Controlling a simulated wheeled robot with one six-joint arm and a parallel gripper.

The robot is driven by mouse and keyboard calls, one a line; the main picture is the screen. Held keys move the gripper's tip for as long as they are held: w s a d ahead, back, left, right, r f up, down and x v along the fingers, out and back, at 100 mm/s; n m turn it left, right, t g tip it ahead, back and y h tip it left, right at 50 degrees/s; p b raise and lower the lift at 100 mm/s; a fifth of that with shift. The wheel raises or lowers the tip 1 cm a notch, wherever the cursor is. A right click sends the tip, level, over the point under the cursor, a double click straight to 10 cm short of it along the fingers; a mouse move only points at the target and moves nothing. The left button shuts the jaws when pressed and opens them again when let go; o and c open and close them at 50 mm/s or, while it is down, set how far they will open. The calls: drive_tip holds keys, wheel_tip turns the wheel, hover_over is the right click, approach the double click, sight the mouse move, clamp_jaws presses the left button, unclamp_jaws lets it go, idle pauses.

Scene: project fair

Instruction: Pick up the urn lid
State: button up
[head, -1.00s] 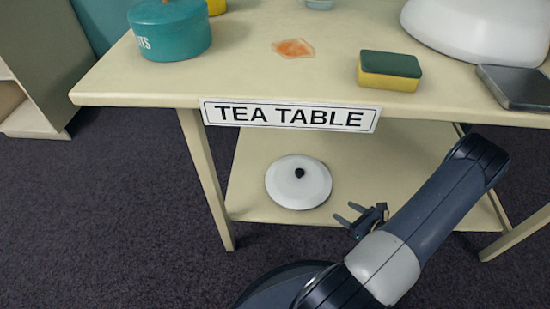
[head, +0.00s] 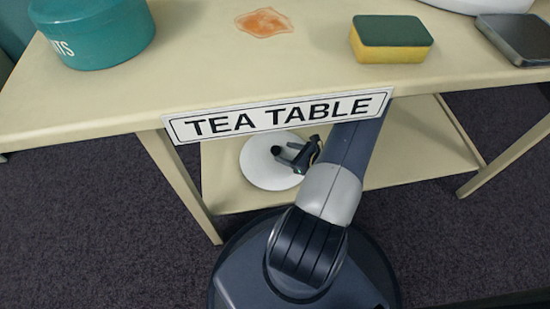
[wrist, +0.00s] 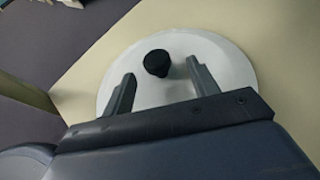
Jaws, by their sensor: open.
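The urn lid is a white round disc with a black knob; it lies on the lower shelf of the tea table. In the head view the lid (head: 258,170) is partly covered by my gripper (head: 284,156), which reaches under the tabletop. In the wrist view the lid (wrist: 225,62) lies just ahead, with its black knob (wrist: 157,63) between and a little beyond the tips of my open gripper (wrist: 160,80). The fingers hold nothing. Whether they touch the lid, I cannot tell.
The tea table's top (head: 190,60) and its sign (head: 280,115) overhang the shelf (head: 420,140). A teal pot (head: 100,35), an orange stain (head: 264,22), a yellow-green sponge (head: 390,40) and a grey flat device (head: 520,38) are on top. The shelf right of the lid is clear.

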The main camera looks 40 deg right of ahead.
sight(279, 151)
drive_tip(key=b+x, duration=0.1)
drive_tip(key=x, duration=0.3)
drive_tip(key=shift+a+b, duration=0.25)
drive_tip(key=shift+b, duration=0.1)
drive_tip(key=shift+w+a+f, duration=0.1)
drive_tip(key=shift+w+a, duration=0.05)
drive_tip(key=shift+w, duration=0.4)
drive_tip(key=shift+c, duration=0.3)
clamp_jaws()
